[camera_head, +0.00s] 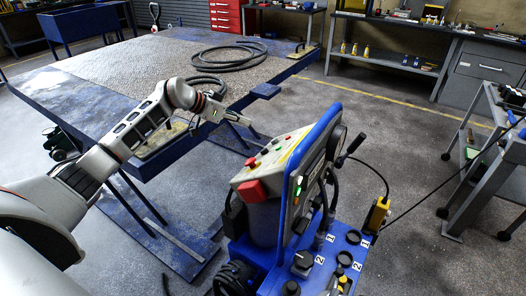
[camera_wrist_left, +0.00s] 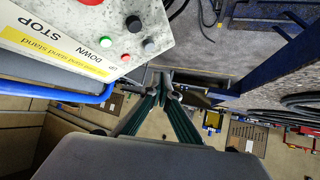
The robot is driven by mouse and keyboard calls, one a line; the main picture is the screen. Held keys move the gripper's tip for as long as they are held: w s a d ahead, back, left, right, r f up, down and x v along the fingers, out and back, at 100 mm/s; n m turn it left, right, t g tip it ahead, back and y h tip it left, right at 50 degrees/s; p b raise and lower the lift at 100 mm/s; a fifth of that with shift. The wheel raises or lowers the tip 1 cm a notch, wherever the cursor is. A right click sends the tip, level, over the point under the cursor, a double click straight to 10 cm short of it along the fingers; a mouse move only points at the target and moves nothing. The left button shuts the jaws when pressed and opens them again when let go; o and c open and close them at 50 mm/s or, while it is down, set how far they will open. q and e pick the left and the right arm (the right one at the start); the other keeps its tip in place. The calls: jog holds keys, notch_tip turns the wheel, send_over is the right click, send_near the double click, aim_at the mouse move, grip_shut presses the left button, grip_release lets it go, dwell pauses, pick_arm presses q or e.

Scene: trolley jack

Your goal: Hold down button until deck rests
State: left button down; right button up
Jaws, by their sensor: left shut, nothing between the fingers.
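The blue-edged deck (camera_head: 150,62) stands raised off the floor on slanted legs. The control panel (camera_head: 272,158), on a blue-framed console, has small buttons on its sloped top and a red block at its near corner. In the left wrist view the panel (camera_wrist_left: 60,35) reads STOP and DOWN. It carries a black button (camera_wrist_left: 133,23), a green one (camera_wrist_left: 106,41), a small red one (camera_wrist_left: 126,58) and a grey one (camera_wrist_left: 149,45). My left gripper (camera_head: 244,127) is shut and empty, just beyond the panel's far edge. Its fingertips (camera_wrist_left: 166,80) appear apart from the buttons. My right gripper is out of view.
Coiled black hose (camera_head: 228,57) lies on the deck. A grey trolley (camera_head: 480,165) stands at right, and workbenches (camera_head: 385,65) line the back. Open floor lies between console and trolley.

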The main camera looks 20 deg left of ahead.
aim_at(264, 150)
pick_arm(q)
jog(key=d+f+b, duration=0.2)
jog(key=f+b, duration=0.1)
jog(key=d+f+b, duration=0.1)
jog(key=f+b, duration=0.1)
jog(key=shift+s+d, duration=0.2)
jog(key=shift+s, duration=0.05)
jog(key=shift+d+f+p, duration=0.1)
jog(key=shift+d+p, duration=0.2)
jog(key=shift+p, duration=0.15)
jog(key=shift+s+d+f, duration=0.1)
jog(key=shift+d+f, duration=0.4)
jog(key=shift+f, duration=0.15)
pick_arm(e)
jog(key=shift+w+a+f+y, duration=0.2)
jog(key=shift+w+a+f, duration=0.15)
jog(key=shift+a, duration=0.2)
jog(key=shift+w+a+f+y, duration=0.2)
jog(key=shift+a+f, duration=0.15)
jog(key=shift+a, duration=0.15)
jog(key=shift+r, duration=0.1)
pick_arm(q)
jog(key=shift+d+f+p, duration=0.2)
jog(key=shift+p, duration=0.55)
jog(key=shift+f, duration=0.1)
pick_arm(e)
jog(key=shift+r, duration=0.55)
